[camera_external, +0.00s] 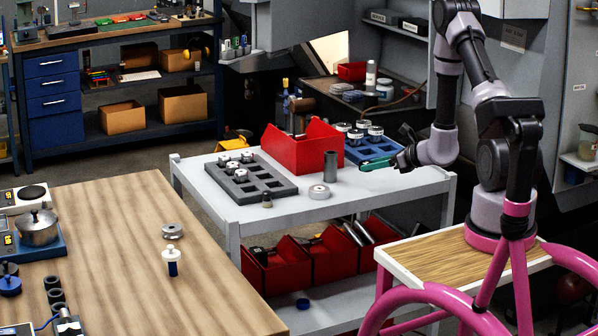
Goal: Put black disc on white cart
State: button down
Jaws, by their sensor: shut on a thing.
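The white cart (330,208) stands in the middle, with a loaded top and a lower shelf. My gripper (386,160) is low over the right part of its top, turned to the left. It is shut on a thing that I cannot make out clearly. A narrow green piece (376,164) shows at its tips; I cannot tell if it is held or part of the fingers. A dark round disc (33,192) lies at the far left on a white scale. I cannot tell if this is the task's black disc or if that is in my gripper.
On the cart are a grey tray (228,187) with parts, a red bin (300,150), a blue tray (374,148), a grey cylinder (330,166) and a silver disc (319,192). The cart top's front right is clear. A wooden table (150,240) stands at left.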

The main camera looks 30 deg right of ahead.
aim_at(373, 191)
jog(key=shift+f, duration=2.95)
jog(key=shift+f, duration=0.1)
jog(key=shift+c, duration=1.3)
grip_release()
